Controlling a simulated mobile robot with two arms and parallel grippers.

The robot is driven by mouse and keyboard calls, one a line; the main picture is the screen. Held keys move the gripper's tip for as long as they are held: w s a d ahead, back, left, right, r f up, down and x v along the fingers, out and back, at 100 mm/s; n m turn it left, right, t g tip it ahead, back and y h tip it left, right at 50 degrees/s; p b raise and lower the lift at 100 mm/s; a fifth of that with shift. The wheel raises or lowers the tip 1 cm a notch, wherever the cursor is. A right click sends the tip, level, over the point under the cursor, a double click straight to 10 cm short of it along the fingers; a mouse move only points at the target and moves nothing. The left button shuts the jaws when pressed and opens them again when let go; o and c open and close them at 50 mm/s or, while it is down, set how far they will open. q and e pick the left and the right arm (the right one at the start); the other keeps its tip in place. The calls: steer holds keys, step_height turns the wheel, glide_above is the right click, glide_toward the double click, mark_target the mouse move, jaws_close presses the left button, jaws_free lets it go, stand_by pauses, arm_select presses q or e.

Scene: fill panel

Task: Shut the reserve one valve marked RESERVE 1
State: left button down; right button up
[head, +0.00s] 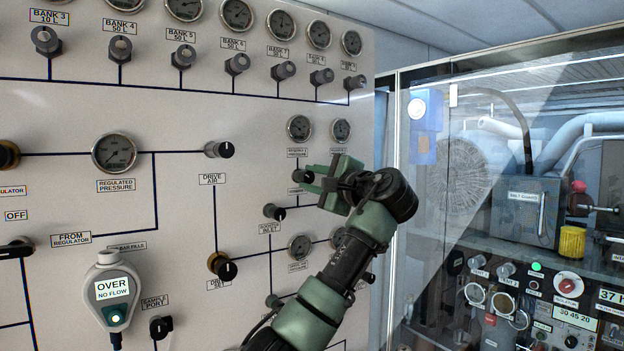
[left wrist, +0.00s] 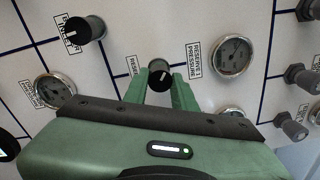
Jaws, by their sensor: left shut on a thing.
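A black round knob (head: 302,176) with a white pointer mark sits on the light panel, below a gauge. My left gripper (head: 311,180) reaches it from the right, with its green fingers on either side. In the left wrist view the knob (left wrist: 158,70) sits between the two fingertips (left wrist: 159,87), which are shut on it. Its white mark points down to the lower right in that view. The label (left wrist: 132,67) beside it begins "RESE"; the rest is hidden by a finger. My right gripper is not in view.
A gauge (left wrist: 232,55) labelled as reserve pressure is close to the knob. Another black knob (head: 274,212) is below and left of it in the head view. The DRIVE AIR knob (head: 219,150) is further left. A glazed enclosure (head: 470,150) stands right of the panel.

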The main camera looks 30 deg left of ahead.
arm_select(q)
steer(key=m+p, duration=0.1)
steer(key=m, duration=0.4)
steer(key=shift+m, duration=0.4)
steer(key=m+p, duration=0.1)
steer(key=m, duration=0.3)
steer(key=shift+f+p, duration=0.1)
steer(key=shift+p, duration=0.2)
steer(key=shift+m, duration=0.6)
steer(key=shift+f, duration=0.2)
steer(key=c, duration=1.2)
jaws_free()
steer(key=shift+o, duration=0.2)
steer(key=shift+r, duration=0.1)
steer(key=b+v, duration=0.3)
steer(key=v, duration=0.5)
steer(key=shift+b, duration=0.3)
